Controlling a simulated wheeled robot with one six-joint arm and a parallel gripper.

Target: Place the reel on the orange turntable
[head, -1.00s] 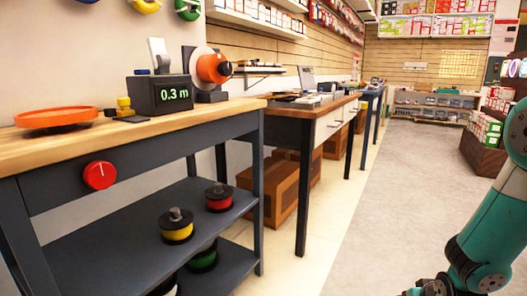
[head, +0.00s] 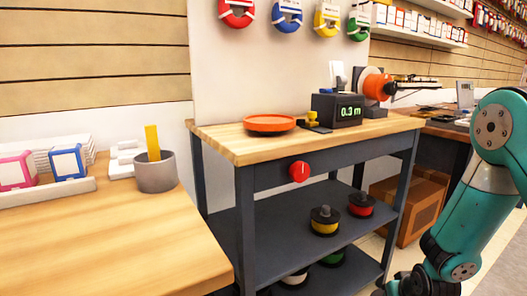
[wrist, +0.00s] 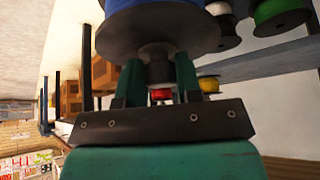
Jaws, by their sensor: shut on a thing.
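The orange turntable (head: 269,123) is a shallow round dish on the left part of the wooden workbench top in the head view. In the wrist view my gripper (wrist: 160,75) is shut on the dark hub of a reel (wrist: 150,22). This reel has a black flange and blue winding, and its far part is cut off by the frame edge. In the head view my teal arm is at the right, and the gripper and held reel are out of sight.
A black meter (head: 337,110) reading 0.3 m stands right of the turntable, with an orange winder (head: 374,86) beyond. A red knob (head: 299,171) is on the bench front. Yellow (head: 324,221) and red (head: 361,204) reels sit on the lower shelf. Another table (head: 100,240) stands at left.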

